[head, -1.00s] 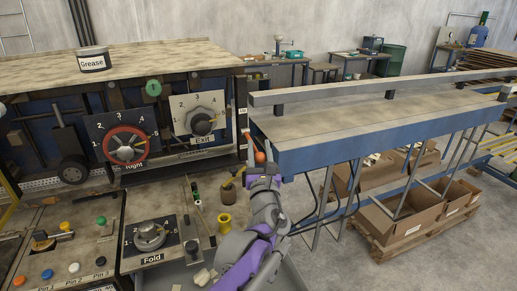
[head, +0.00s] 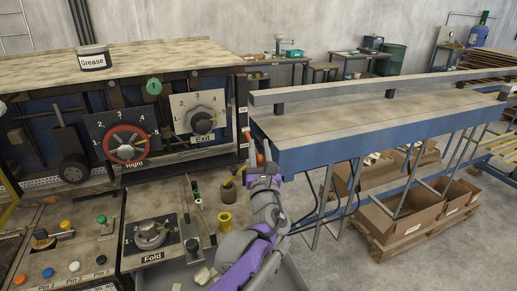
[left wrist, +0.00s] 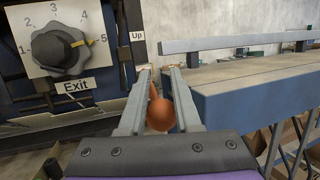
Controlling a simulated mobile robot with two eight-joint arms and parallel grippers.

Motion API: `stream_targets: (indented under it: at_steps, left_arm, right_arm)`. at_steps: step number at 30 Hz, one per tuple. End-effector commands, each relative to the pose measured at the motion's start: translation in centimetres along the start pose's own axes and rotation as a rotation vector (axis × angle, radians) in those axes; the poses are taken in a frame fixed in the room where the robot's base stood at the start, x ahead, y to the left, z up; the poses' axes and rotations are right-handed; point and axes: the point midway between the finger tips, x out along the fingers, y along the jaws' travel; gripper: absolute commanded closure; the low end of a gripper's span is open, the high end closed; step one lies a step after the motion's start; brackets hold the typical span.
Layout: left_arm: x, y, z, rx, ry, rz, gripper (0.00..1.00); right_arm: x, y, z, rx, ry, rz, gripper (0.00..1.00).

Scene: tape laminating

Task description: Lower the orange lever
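The orange lever's round knob (left wrist: 160,114) sits between the fingers of my left gripper in the left wrist view, filling the gap. Its shaft (left wrist: 152,90) runs up and away between the fingers. My left gripper (left wrist: 160,72) has its fingers close together, one on each side of the knob, and looks shut on it. In the head view my left gripper (head: 260,162) is at the right end of the machine. My right gripper is not in view.
An "Up" label (left wrist: 137,37) is on the machine, left of the lever. The Exit dial (left wrist: 68,50) is farther left. The blue table (head: 330,148) stands close on the right. A yellow spool (head: 225,221) is on the lower surface.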

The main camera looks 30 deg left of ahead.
Motion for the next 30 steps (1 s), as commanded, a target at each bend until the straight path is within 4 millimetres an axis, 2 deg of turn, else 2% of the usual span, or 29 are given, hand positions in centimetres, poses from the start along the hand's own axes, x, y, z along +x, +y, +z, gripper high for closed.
stream_targets:
  at_steps: [8,11,20,30]
  left_arm:
    - [-0.12,-0.25,-0.3,-0.004,0.006,-0.008,1.0]
    - [-0.14,-0.22,-0.37,-0.004,0.007,-0.007,0.85]
    - [-0.14,0.03,-0.49,-0.005,0.008,-0.002,0.31]
    - [-0.1,0.01,-0.21,-0.001,0.003,-0.001,0.29]
  right_arm:
    - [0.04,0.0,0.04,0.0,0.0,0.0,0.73]
    - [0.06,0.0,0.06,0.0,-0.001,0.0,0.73]
    - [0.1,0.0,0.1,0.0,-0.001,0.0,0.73]
    - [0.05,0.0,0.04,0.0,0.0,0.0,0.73]
